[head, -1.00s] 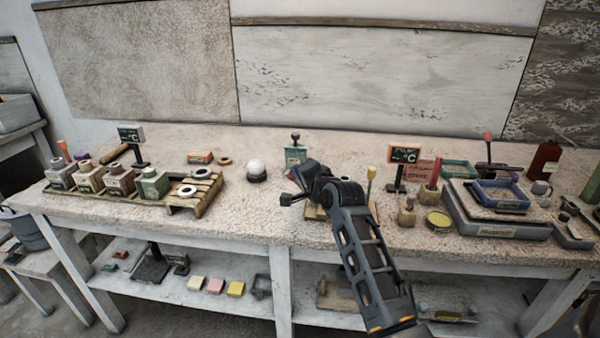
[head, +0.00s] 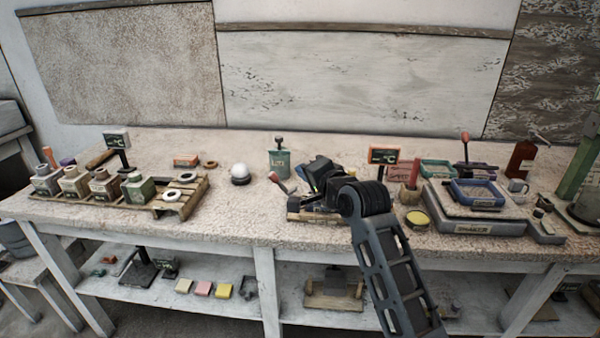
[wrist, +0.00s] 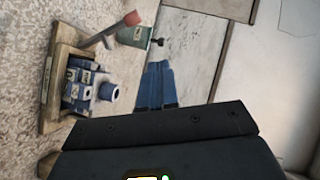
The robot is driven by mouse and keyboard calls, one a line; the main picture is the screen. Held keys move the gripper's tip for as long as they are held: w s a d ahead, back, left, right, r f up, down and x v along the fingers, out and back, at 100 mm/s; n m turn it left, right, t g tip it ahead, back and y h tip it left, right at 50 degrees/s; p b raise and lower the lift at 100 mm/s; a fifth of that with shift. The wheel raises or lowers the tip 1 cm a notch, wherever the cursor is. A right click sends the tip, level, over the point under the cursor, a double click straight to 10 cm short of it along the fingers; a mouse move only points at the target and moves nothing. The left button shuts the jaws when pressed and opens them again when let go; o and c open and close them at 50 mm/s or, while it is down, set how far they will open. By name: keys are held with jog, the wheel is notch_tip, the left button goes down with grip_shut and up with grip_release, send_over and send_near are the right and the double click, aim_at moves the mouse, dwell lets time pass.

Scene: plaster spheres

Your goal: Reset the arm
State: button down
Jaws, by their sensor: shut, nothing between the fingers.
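My arm (head: 385,265) reaches up over the front edge of the workbench (head: 235,215). Its dark wrist is folded above a small wooden stand right of the middle. In the wrist view my gripper (wrist: 160,72) shows as two blue fingers side by side, closed together and empty. The fingers point toward the back wall panels and touch nothing that I can see. In the head view the wrist and arm hide the fingertips. A white plaster sphere (head: 239,169) sits on a dark holder to the left of my arm.
A wooden stand (wrist: 50,85) with a blue-grey device (wrist: 90,85) and red-tipped lever (wrist: 132,18) is close beside my gripper. A green canister (head: 279,163) stands behind. Left is a pallet (head: 168,208) with bottles; right, a scale (head: 475,226) with a blue tray (head: 478,192).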

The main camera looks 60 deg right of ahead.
jog(key=shift+s, duration=0.1)
dwell(0.6)
jog(key=s+a+f+n+y, duration=0.1)
jog(key=s+a+f+n, duration=0.2)
jog(key=a, duration=0.3)
jog(key=s+a+f+n+t+y, duration=0.1)
jog(key=s+a+f+n, duration=0.25)
jog(key=a, duration=0.35)
jog(key=s+a+f+n+y, duration=0.1)
jog(key=s+a+f+n, duration=0.25)
jog(key=a, duration=0.25)
jog(key=s+a+r+n+y, duration=0.2)
jog(key=s+a+n, duration=0.3)
jog(key=s+a, duration=0.2)
jog(key=s+a+r+n+t+y, duration=0.1)
jog(key=s+a+r+n+y, duration=0.2)
jog(key=s, duration=0.9)
jog(key=a+n, duration=0.3)
jog(key=a, duration=0.2)
jog(key=shift+a+r+y, duration=0.15)
jog(key=shift+a+y, duration=0.1)
jog(key=shift+y, duration=0.05)
jog(key=shift+w, duration=0.1)
